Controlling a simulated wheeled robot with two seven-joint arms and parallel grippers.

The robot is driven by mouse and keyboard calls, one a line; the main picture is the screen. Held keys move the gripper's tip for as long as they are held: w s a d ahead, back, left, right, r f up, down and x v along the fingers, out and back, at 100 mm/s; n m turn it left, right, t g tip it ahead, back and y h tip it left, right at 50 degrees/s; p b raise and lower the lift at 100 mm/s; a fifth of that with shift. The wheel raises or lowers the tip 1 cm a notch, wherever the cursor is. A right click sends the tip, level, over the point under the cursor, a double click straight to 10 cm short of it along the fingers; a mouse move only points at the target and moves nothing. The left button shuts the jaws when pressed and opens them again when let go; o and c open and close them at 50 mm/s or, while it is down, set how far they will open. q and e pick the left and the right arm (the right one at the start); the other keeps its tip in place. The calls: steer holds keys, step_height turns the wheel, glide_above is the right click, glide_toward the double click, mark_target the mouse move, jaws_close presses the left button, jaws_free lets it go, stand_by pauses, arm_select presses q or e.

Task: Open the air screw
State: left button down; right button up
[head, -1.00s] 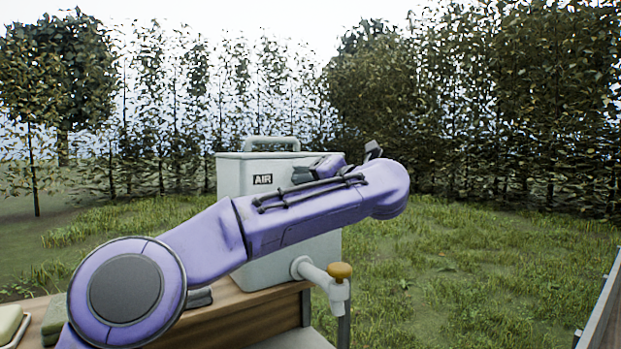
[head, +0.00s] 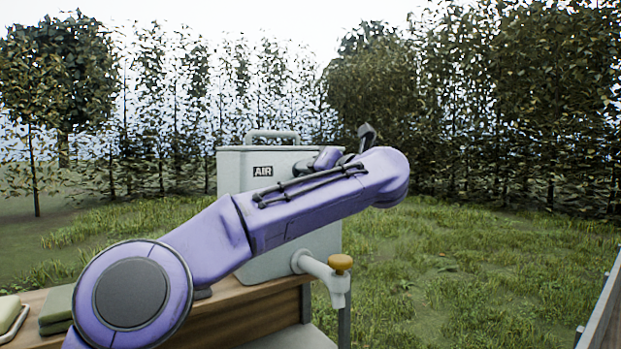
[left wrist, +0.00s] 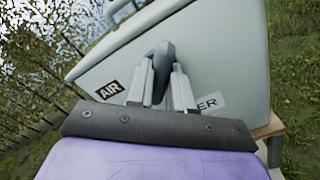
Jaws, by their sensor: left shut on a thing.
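The air screw (left wrist: 164,56) is a dark grey piece on the face of the pale grey water container (head: 232,176), between an AIR label (left wrist: 110,90) and a partly hidden label ending in ER. My left gripper (left wrist: 163,72) is shut on the air screw, one finger on each side, in the left wrist view. In the head view my purple left arm crosses in front of the container, and the gripper (head: 326,158) shows only in part above the forearm. The air screw is hidden there. My right gripper is not in view.
A tap (head: 328,275) with an orange knob (head: 340,262) sticks out low on the container. The container stands on a wooden table (head: 258,307). Green folded cloths (head: 57,305) lie at left. A carrying handle (head: 271,136) tops the container. Grass and trees lie behind.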

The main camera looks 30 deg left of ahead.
arm_select(q)
steer(key=n+b, duration=0.1)
steer(key=n, duration=0.1)
steer(key=n+b, duration=0.1)
steer(key=n, duration=0.1)
steer(key=n+b, duration=0.1)
steer(key=n, duration=0.1)
steer(key=shift+f, duration=0.25)
steer(key=c, duration=1.8)
jaws_free()
steer(key=n+b, duration=0.2)
steer(key=n, duration=0.4)
steer(key=shift+r+b, duration=0.15)
steer(key=shift+b, duration=0.15)
steer(key=shift+c, duration=0.2)
steer(key=shift+o, duration=1.1)
steer(key=shift+n+b, duration=0.3)
steer(key=shift+n, duration=1.2)
steer(key=shift+r, duration=0.1)
steer(key=o, duration=0.9)
steer(key=shift+o, duration=0.2)
